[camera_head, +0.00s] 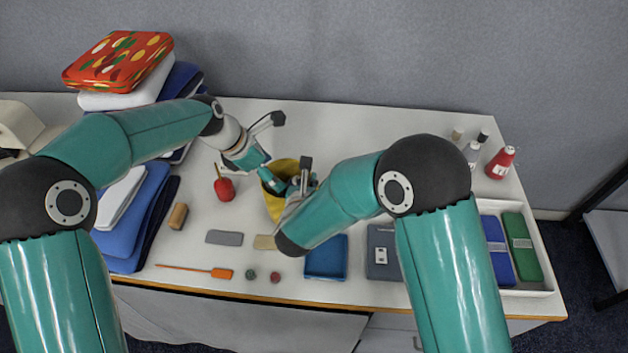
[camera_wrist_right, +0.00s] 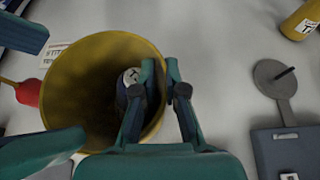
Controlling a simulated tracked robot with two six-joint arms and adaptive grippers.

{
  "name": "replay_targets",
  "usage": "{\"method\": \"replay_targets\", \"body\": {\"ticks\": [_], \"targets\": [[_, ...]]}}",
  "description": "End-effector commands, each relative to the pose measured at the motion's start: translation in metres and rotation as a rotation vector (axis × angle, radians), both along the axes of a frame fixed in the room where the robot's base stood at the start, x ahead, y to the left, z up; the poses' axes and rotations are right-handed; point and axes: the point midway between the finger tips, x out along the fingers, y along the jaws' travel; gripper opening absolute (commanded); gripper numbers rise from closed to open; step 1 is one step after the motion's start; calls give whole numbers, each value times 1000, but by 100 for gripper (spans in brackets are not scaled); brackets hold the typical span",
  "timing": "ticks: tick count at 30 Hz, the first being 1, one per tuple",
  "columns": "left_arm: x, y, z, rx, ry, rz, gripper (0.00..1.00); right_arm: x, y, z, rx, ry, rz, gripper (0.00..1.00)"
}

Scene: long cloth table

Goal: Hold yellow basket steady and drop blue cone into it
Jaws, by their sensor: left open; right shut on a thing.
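The yellow basket (camera_head: 275,205) stands open-topped mid-table; the right wrist view looks into its dark inside (camera_wrist_right: 85,85). My right gripper (camera_wrist_right: 160,75) is closed on the basket's right rim, one finger inside and one outside. The blue cone (camera_wrist_right: 124,98) appears as a dark blue shape with a pale lettered label inside the basket, beside the inner finger; its lower part is hidden in shadow. My left gripper (camera_head: 268,143) is open with fingers spread at the basket's upper left. My right arm hides part of the basket in the head view.
A red pear-shaped item (camera_head: 224,187) stands left of the basket. A blue tray (camera_head: 326,258) and grey sheet (camera_head: 224,238) lie in front. Folded cloths and a patterned case (camera_head: 118,60) are stacked at left.

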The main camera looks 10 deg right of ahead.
Motion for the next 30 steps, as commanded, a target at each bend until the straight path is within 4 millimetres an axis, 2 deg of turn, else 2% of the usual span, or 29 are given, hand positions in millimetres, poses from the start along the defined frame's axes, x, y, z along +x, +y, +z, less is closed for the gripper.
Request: {"method": "replay_targets", "body": {"ticks": [4, 8, 21, 25, 30], "targets": [[-1, 2, 5, 0, -1, 0, 84, 0, 0, -1, -2, 2, 0, 0], [-3, 9, 18, -1, -3, 1, 84, 0, 0, -1, -2, 2, 0, 0], [-17, 44, 91, -1, -3, 1, 84, 0, 0, -1, -1, 1, 0, 0], [-20, 50, 102, 0, -2, 1, 84, 0, 0, -1, -1, 1, 0, 0], [-21, 52, 106, 0, 0, 0, 84, 0, 0, -1, -1, 1, 0, 0]]}}
